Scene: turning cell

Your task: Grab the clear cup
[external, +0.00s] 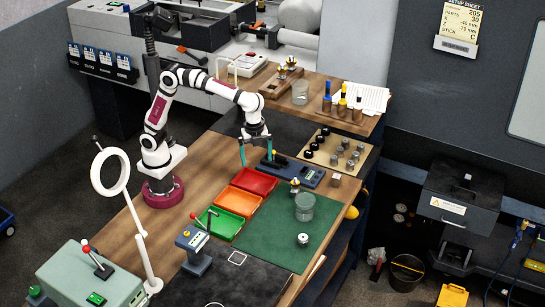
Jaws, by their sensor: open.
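A clear cup (304,208) stands upright on the right part of the green mat (262,238). A second clear vessel (300,92) stands on the rear bench beside a wooden block. My gripper (256,160) hangs down with its two teal fingers spread apart and nothing visible between them. It is up and to the left of the cup on the mat, apart from it, near the red tray and the blue device.
Red (254,181), orange (238,202) and green trays (220,224) lie left of the mat. A blue device (296,172) and a brass-topped piece (295,186) are behind the cup. A small metal part (303,240) sits in front of it. A ring lamp (110,171) stands at left.

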